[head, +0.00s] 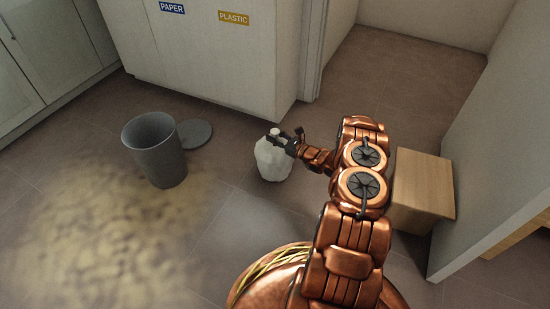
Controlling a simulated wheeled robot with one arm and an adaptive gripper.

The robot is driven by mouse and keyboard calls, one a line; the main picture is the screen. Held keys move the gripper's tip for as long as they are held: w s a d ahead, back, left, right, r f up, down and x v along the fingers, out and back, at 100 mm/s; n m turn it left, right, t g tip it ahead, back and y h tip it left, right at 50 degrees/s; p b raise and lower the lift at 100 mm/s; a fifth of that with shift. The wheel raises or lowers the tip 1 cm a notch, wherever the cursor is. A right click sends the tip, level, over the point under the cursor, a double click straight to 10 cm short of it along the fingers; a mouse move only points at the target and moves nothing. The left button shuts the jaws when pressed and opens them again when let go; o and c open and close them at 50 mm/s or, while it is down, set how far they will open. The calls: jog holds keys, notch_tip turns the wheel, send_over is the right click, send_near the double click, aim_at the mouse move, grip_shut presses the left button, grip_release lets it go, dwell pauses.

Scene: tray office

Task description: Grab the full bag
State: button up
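The full bag (270,164) is white and tied at the top. It stands upright on the tiled floor in front of the pale cabinet. My gripper (279,137) is at the bag's top, with its dark fingers beside the knotted neck and overlapping it in this view. The fingers are small here, and I cannot tell whether they are closed on the neck or only around it. The gripper hides part of the bag's upper right side.
A grey open bin (160,158) stands to the left, with its round lid (195,134) on the floor behind it. The pale cabinet (215,60) with PAPER and PLASTIC labels is behind. A wooden box (425,182) and a wall (485,130) are at right.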

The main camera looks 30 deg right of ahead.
grip_shut()
dwell(0.5)
